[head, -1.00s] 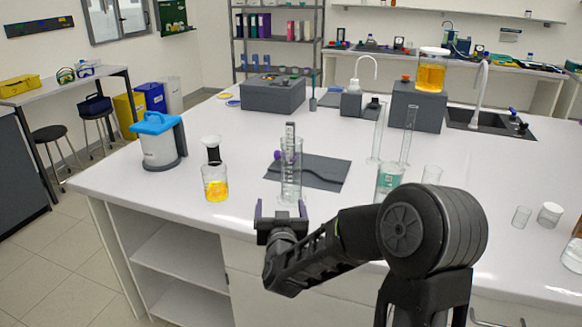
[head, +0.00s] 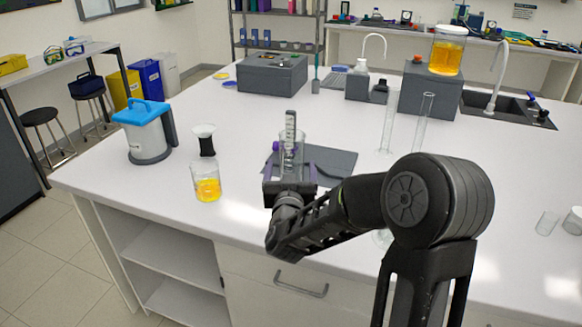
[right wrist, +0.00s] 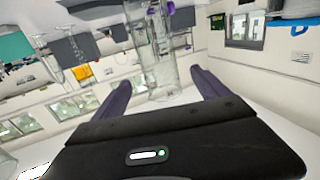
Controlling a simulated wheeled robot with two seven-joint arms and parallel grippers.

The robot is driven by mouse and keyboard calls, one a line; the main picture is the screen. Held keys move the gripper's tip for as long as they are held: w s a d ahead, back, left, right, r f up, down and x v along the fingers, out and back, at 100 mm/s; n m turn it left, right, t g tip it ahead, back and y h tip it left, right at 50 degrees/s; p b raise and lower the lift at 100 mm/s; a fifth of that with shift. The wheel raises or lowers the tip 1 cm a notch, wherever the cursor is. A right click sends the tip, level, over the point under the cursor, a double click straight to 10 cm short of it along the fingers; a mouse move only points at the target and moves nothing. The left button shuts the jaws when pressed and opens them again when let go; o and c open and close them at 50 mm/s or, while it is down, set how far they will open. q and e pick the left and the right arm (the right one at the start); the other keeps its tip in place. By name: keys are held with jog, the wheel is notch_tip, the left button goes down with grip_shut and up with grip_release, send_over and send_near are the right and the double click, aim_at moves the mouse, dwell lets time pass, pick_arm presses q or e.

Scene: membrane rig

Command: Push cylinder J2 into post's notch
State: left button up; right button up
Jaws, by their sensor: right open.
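My right gripper (head: 290,176) is open and low over the bench. In the right wrist view the cylinder (right wrist: 152,62) stands between the open fingers' directions, near the tips (right wrist: 160,78); whether they touch it cannot be told. My left gripper is not in view.
A dark grey mat (head: 330,161) lies by the post. A flask of yellow liquid (head: 207,187) and a blue-lidded jug (head: 146,132) stand to the left. Tall glass cylinders (head: 424,120) stand to the right, partly near my arm. The bench's front edge is close.

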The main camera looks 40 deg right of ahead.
aim_at(291, 160)
jog(key=p+x, duration=0.2)
jog(key=x, duration=0.4)
jog(key=shift+w+d, duration=0.6)
jog(key=shift+w, duration=0.15)
jog(key=shift+c, duration=0.4)
jog(key=c, duration=1.7)
jog(key=shift+c, duration=0.2)
jog(key=shift+d+f, duration=0.1)
